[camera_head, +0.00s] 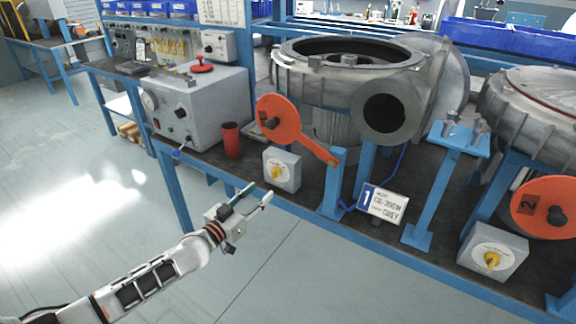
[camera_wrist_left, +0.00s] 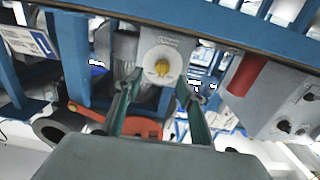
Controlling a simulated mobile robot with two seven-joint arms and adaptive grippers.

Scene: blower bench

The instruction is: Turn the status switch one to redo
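Status switch one is a light grey box (camera_head: 283,158) with a yellow knob (camera_head: 277,173). It stands at the front edge of the first blower's bench, left of the number 1 sign. My left gripper (camera_head: 259,192) is open and empty, in front of and slightly below the switch, apart from it. In the left wrist view the picture is upside down; the switch box (camera_wrist_left: 166,46) and knob (camera_wrist_left: 162,68) appear just beyond the two green-padded fingers (camera_wrist_left: 160,88), with the knob roughly between them. I cannot read the switch's markings. My right gripper is not in view.
A red cylinder (camera_head: 231,140) stands left of the switch. An orange lever (camera_head: 280,122) hangs above it on the first blower (camera_head: 384,110). A number 1 sign (camera_head: 383,203) is to the right. A second switch box (camera_head: 493,251) stands farther right. The floor before the bench is clear.

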